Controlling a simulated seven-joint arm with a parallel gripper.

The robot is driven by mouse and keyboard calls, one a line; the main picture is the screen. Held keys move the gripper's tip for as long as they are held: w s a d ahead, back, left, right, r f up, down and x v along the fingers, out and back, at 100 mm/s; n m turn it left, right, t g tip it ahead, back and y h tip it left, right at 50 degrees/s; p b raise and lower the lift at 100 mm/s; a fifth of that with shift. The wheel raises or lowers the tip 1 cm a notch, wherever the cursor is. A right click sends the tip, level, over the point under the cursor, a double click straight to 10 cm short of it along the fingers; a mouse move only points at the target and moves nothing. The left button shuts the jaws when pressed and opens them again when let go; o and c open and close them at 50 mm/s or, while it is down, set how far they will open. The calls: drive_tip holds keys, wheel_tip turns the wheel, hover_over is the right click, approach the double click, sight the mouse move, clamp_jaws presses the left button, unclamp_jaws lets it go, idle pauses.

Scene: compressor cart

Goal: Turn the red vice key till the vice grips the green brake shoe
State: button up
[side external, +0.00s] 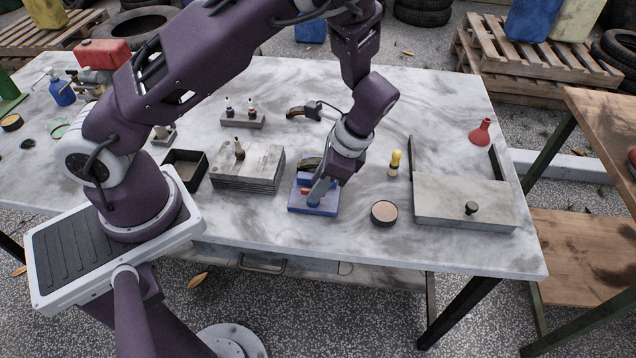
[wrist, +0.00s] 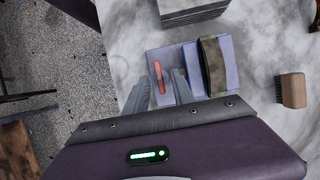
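The blue vice (side external: 327,207) stands on the marble bench, and it also shows in the wrist view (wrist: 164,58). Its red key (wrist: 158,76) is a thin bar at the vice's left end in the wrist view; a bit of it shows in the side view (side external: 305,191). The dark green brake shoe (wrist: 211,64) stands between the blue jaws; whether both jaws touch it I cannot tell. It shows partly behind my wrist in the side view (side external: 311,163). My gripper (wrist: 162,78) is low over the vice, fingers apart, with the key between the fingertips.
A stack of grey plates (side external: 246,170) stands left of the vice. A round tin (side external: 384,213) and a yellow-handled tool (side external: 395,163) are close on the right. A wooden-topped block (wrist: 292,90) shows in the wrist view.

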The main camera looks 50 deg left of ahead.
drive_tip(key=shift+f, duration=0.1)
drive_tip(key=shift+c, duration=0.2)
clamp_jaws()
drive_tip(key=n, duration=0.2)
drive_tip(key=n+h, duration=0.1)
drive_tip(key=n, duration=0.1)
drive_tip(key=shift+w+a+g, duration=0.1)
drive_tip(key=shift+a+g, duration=0.1)
drive_tip(key=shift+g, duration=0.2)
drive_tip(key=n+h, duration=0.2)
drive_tip(key=n, duration=0.2)
drive_tip(key=shift+a, duration=0.2)
drive_tip(key=n+h, duration=0.1)
drive_tip(key=n, duration=0.4)
drive_tip(key=shift+a+h, duration=0.2)
drive_tip(key=shift+h, duration=0.2)
drive_tip(key=shift+a+n+t+h, duration=0.15)
drive_tip(key=shift+n+h, duration=0.15)
drive_tip(key=shift+n, duration=0.65)
drive_tip(key=shift+n+t+h, duration=0.15)
drive_tip(key=shift+n+h, duration=0.15)
drive_tip(key=shift+n, duration=0.65)
